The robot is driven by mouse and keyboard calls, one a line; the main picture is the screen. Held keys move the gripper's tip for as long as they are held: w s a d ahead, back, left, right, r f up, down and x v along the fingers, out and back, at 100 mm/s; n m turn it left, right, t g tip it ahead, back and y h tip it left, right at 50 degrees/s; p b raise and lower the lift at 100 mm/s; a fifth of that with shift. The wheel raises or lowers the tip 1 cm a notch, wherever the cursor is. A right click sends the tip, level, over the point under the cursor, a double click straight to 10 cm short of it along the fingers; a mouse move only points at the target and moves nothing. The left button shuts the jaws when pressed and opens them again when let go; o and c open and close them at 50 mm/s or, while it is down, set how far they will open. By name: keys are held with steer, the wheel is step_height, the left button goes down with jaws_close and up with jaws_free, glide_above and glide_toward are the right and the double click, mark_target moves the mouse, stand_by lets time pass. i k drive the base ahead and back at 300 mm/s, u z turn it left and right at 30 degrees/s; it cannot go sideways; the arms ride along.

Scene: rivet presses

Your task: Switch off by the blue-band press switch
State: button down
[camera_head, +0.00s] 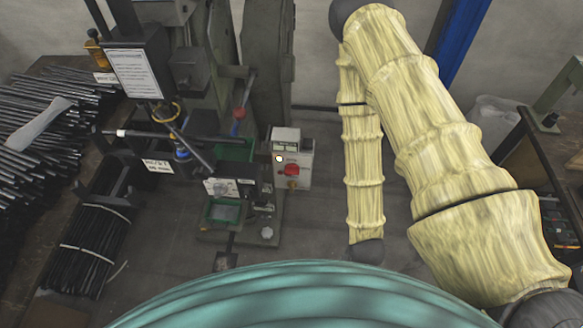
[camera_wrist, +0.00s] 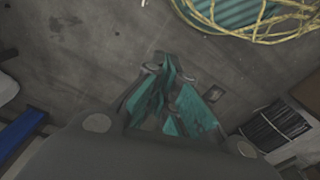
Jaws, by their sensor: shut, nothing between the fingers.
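A press (camera_head: 190,75) stands at the upper left in the head view, with a blue band (camera_head: 182,153) low on its tool and a yellow ring above it. A pale switch box (camera_head: 306,158) stands to the right of the press, with a red knob (camera_head: 291,170) and a small light round spot (camera_head: 279,158) on its front. I cannot tell the switch's position. My gripper (camera_wrist: 168,72) shows in the wrist view with teal fingers, shut and empty over bare floor. It is not seen in the head view. The press and switch box are not seen in the wrist view.
Piled dark rods (camera_head: 45,110) lie on a bench at the left. A tied rod bundle (camera_head: 90,235) lies below them. A blue post (camera_head: 462,40) stands at the upper right, with a dark table (camera_head: 555,165) at the right edge. Floor between box and arm is clear.

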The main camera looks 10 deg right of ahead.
mark_target(293, 169)
steer(key=z, duration=1.05)
steer(key=k, duration=1.05)
steer(key=u, duration=1.5)
